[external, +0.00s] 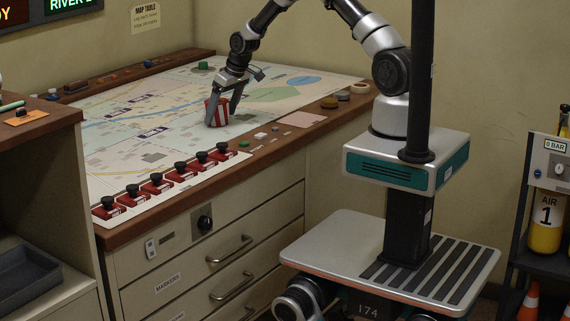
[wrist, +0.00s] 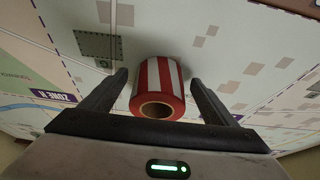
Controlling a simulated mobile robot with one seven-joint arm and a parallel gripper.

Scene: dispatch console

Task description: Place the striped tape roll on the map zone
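The red-and-white striped tape roll (external: 216,113) stands upright on the map table (external: 150,138). In the wrist view the roll (wrist: 157,84) shows its open core facing me. My gripper (external: 223,101) points down at the roll. Its fingers (wrist: 159,84) are spread on either side of the roll, with a narrow gap showing on each side. The map shows printed zones, with a zone label (wrist: 54,96) left of the roll in the wrist view. Which zone the roll stands in is unclear.
Several red blocks with black knobs (external: 157,183) line the table's front edge. Small items lie along the right rim, among them a tan ring (external: 360,88) and a dark disc (external: 329,102). A green item (external: 203,65) sits at the back. Much of the map is bare.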

